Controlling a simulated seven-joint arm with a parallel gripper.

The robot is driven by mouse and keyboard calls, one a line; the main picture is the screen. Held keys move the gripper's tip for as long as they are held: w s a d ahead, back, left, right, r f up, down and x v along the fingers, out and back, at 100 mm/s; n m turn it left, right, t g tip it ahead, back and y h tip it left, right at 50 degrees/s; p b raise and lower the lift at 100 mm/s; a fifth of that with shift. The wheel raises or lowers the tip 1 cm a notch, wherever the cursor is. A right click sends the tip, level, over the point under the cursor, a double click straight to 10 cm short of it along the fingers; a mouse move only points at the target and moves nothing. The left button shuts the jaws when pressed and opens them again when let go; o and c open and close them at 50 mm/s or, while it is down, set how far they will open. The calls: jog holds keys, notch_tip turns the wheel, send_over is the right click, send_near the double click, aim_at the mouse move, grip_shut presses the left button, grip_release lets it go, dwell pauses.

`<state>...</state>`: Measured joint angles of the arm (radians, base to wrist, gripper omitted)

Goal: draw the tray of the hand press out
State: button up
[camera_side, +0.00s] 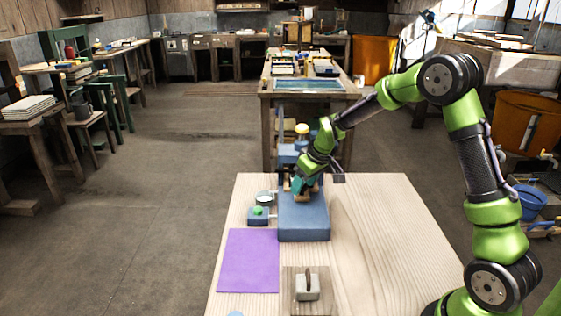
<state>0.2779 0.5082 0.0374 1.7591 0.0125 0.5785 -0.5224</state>
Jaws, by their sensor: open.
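The blue hand press (304,222) stands on the pale wooden table, left of the middle. Its thick base points toward the camera, and its upright rises at the back behind my arm. My gripper (299,192) is low over the base, pointing down, with its jaws open. The gripper and wrist cover much of the press's middle. I cannot make out the tray clearly from this side, or whether my fingers touch any part of it.
A purple mat (248,262) lies at the front left. A grey block with a handle (307,287) sits in front. The table's right half (390,225) is clear.

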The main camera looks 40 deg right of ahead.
grip_shut()
jog(key=s+a, duration=0.9)
dwell(0.4)
jog(key=shift+a, duration=0.1)
grip_release()
jog(key=v, duration=1.6)
jog(key=shift+s+r, duration=0.3)
jog(key=shift+r, duration=0.05)
